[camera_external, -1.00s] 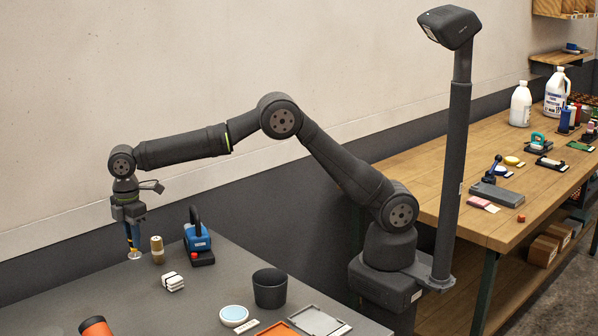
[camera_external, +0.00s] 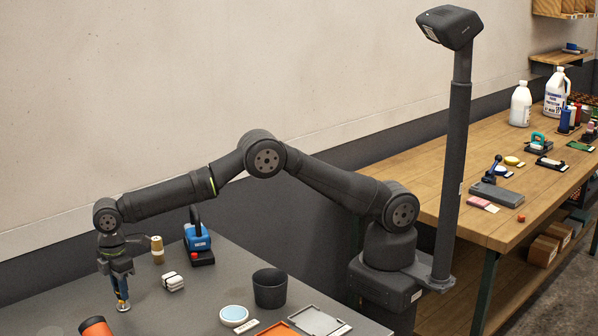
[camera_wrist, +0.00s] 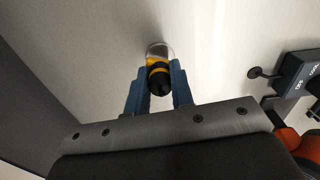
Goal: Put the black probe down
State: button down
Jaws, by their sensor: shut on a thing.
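The black probe (camera_wrist: 160,82) has a black top, yellow bands and a pale round disc at its far end. It stands between the two blue fingers of my gripper (camera_wrist: 158,92) in the wrist view. In the external view my gripper (camera_external: 119,286) points down over the grey table at the left, shut on the probe, whose pale foot (camera_external: 123,306) shows below the fingers. The probe looks about upright, with its foot at or just above the tabletop; I cannot tell whether it touches.
On the grey table (camera_external: 190,310) stand a brass-coloured cylinder (camera_external: 157,250), a blue-handled tool (camera_external: 197,240), a white stack (camera_external: 173,282), a dark cup (camera_external: 270,289), a round blue-topped dish (camera_external: 234,315) and an orange-ended cylinder (camera_external: 96,327). Bare tabletop lies right of my gripper.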

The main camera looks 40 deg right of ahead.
jog(key=shift+f, duration=0.2)
jog(key=c, duration=1.3)
grip_release()
jog(key=shift+o, duration=0.2)
jog(key=shift+o, duration=0.4)
notch_tip(320, 180, up, 18)
jog(key=shift+d+f, duration=0.2)
jog(key=shift+f, duration=0.05)
